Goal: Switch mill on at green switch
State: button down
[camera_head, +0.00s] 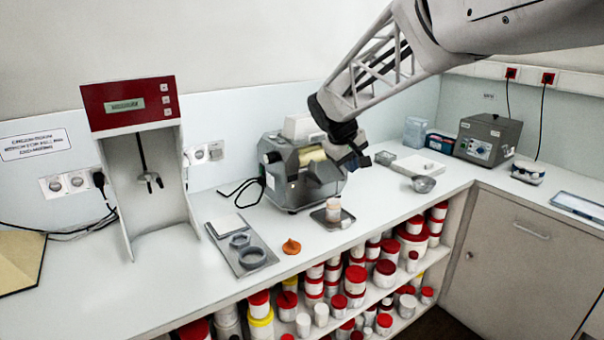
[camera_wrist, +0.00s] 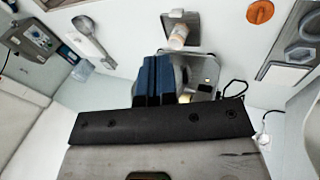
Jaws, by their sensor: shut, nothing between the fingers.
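The grey mill (camera_head: 290,188) stands on the white counter against the back wall, with a cream-coloured part near its top. In the wrist view the mill (camera_wrist: 207,72) is partly hidden behind my fingers. My gripper (camera_head: 360,161) is shut and empty. In the head view it overlaps the mill's upper right side; I cannot tell whether it touches. In the wrist view my two dark blue fingers (camera_wrist: 157,62) are together in front of the mill. I cannot make out a green switch in either view; it may be hidden by the mill or my gripper.
A small jar (camera_head: 333,209) stands on a metal plate in front of the mill. An orange piece (camera_head: 291,246) and a tray with rings (camera_head: 262,254) lie to the left. A red-topped press (camera_head: 128,103) stands further left. A metal scoop (camera_head: 424,184) lies to the right.

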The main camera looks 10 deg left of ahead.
jog(key=w+a+f+n, duration=0.2)
jog(key=w+a+f, duration=0.1)
jog(key=w+a, duration=0.7)
jog(key=n+t, duration=0.3)
jog(key=n, duration=0.3)
send_near(261, 170)
jog(key=s+a+f, duration=0.3)
jog(key=a+f, duration=0.4)
jog(key=shift+w+a+f+t, duration=0.1)
jog(key=shift+w+a+t, duration=0.15)
jog(key=shift+a+t, duration=0.15)
jog(key=shift+w+d, duration=0.1)
jog(key=w+d+f, duration=0.1)
jog(key=w+d, duration=0.5)
